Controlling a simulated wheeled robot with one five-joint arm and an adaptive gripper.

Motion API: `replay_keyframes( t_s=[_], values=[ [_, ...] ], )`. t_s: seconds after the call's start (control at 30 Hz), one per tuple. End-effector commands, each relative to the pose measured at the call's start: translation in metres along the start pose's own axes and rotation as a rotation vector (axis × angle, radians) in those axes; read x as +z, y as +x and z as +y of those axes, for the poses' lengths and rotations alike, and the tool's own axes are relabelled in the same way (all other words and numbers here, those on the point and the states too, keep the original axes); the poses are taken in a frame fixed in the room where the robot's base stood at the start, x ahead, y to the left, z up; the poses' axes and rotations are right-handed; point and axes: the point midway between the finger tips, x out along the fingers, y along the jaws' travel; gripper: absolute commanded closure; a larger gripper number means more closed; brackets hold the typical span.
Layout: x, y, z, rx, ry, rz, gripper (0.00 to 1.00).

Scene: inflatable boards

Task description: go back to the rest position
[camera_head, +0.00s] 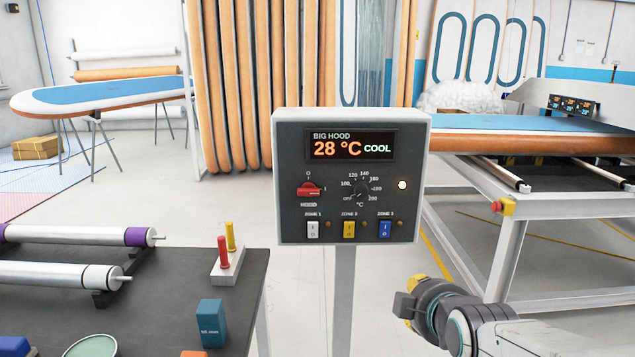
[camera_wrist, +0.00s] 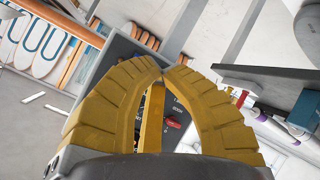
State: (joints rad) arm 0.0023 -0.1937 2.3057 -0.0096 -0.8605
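My gripper (camera_wrist: 163,74) has two ribbed yellow fingers in the wrist view, and their tips meet. The display (camera_head: 350,146) reads BIG HOOD, 28 °C, COOL.
A dark table (camera_head: 180,262) at the lower left holds rollers, a peg block (camera_head: 228,264) and a teal box (camera_head: 211,323). A white-framed bench (camera_head: 510,240) with a board stands at right. Another board (camera_head: 100,95) lies on trestles at left. Floor shows between.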

Motion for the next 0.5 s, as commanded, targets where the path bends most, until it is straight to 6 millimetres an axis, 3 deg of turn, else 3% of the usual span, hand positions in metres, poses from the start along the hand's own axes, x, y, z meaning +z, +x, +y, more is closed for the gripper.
replay_keyframes(
  t_s=[0.03,0.3,0.5],
  values=[
    [-0.006,-0.026,0.007,-0.041,0.068,-0.038,1.00],
    [0.018,-0.124,-0.020,-0.233,0.452,-0.319,1.00],
    [0.032,-0.187,-0.037,-0.295,0.661,-0.516,1.00]
  ],
)
